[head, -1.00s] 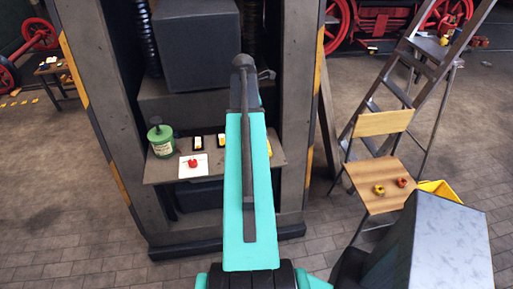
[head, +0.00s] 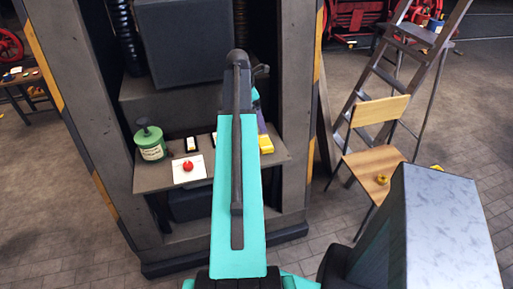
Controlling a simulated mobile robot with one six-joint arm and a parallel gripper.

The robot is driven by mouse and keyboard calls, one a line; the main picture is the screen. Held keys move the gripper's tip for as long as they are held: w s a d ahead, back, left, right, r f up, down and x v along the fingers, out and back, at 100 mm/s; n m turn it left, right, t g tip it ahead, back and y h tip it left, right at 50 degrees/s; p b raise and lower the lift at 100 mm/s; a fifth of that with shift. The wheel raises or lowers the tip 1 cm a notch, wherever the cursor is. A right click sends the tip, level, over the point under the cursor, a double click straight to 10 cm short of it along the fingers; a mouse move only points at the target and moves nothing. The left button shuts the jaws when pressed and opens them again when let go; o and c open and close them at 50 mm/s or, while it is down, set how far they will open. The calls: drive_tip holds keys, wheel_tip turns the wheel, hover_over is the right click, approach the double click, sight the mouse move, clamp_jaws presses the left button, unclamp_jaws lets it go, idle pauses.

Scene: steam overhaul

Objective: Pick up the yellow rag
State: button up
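A yellow item (head: 265,143) lies at the right end of the shelf, just right of my teal arm. It is partly covered by the arm, and I cannot tell whether it is the yellow rag. A smaller yellow thing (head: 381,180) sits on the wooden chair seat; it looks like a compact lump or fitting rather than a cloth. My arm reaches up the middle of the view towards the machine. My gripper is hidden behind the arm, so its fingers do not show.
The shelf (head: 150,180) also holds a green can (head: 150,146), a red piece (head: 188,166) on a white square (head: 181,177), and small dark-framed cards. The wooden chair (head: 371,161) and a stepladder (head: 382,75) stand at right. Paved floor lies open at left.

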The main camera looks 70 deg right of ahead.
drive_tip(key=shift+w+f, duration=0.1)
drive_tip(key=shift+w, duration=0.1)
drive_tip(key=p, duration=0.2)
hover_over(264, 142)
drive_tip(key=w, duration=0.1)
drive_tip(key=shift+w+a+f, duration=0.1)
drive_tip(key=shift+a+f, duration=0.05)
drive_tip(key=shift+f, duration=1.9)
drive_tip(key=shift+w+a+f, duration=0.1)
drive_tip(key=shift+a+f, duration=0.05)
drive_tip(key=shift+f, duration=1.9)
drive_tip(key=shift+f, duration=0.1)
drive_tip(key=shift+p+x, duration=1.15)
drive_tip(key=shift+x, duration=1.35)
drive_tip(key=shift+a, duration=0.15)
drive_tip(key=shift+c, duration=0.4)
drive_tip(key=c, duration=1.1)
